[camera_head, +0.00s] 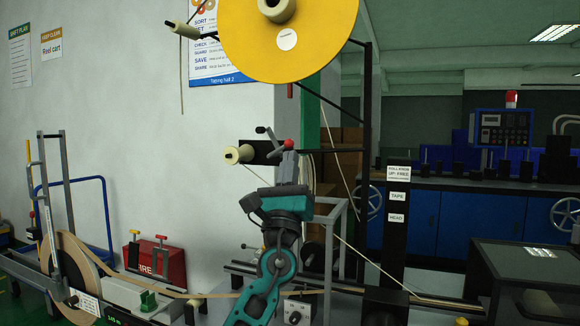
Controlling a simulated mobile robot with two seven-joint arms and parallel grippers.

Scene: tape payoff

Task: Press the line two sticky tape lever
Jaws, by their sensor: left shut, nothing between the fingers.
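A black bracket (258,152) carries a pale roller (232,155) on its left and a short dark handle (262,130) on top. A red ball knob (289,144) shows at the bracket's right end, and it looks like the lever's knob. My left gripper (288,157) points up from the teal and black arm below, shut and empty. Its tips overlap the area just under the red knob; I cannot tell if they touch it. The gripper hides part of the bracket's right end. My right gripper is out of view.
A large yellow disc (313,35) hangs above on a black post (366,120). A tape reel (72,275) stands at lower left, beside a red box (160,262). A labelled black post (396,240) and a dark glass-topped case (528,265) stand on the right.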

